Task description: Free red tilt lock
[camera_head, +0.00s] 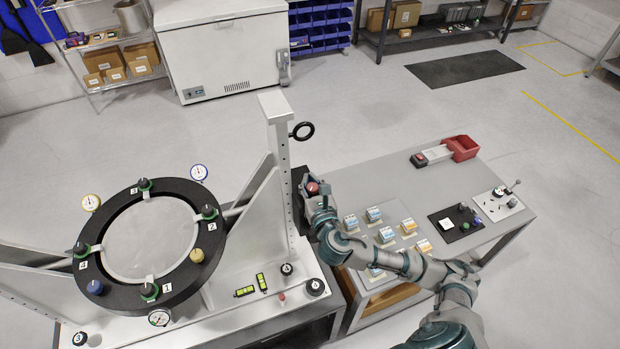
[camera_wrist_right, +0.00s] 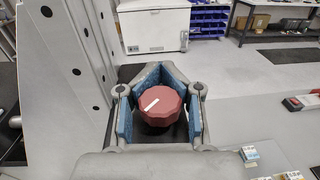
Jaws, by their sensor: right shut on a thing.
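The red tilt lock is a dark red faceted knob with a white mark on top, in the right wrist view (camera_wrist_right: 160,104). It also shows small and red in the head view (camera_head: 312,188), beside the upright post of the mirror fixture. My right gripper (camera_wrist_right: 158,108) is shut on the knob, with its blue-lined fingers on both sides of it. The mirror fixture (camera_head: 118,190) is a black ring around a pale round mirror, with numbered clips and gauges, left in the head view. My left gripper is not in view.
The grey fixture post (camera_head: 279,150) with a black ring handle (camera_head: 302,131) stands left of my right gripper. A grey table (camera_head: 380,172) with several small boxes, a red bin (camera_head: 461,148) and a black pad (camera_head: 455,224) lies to the right. A white freezer (camera_head: 224,55) stands behind.

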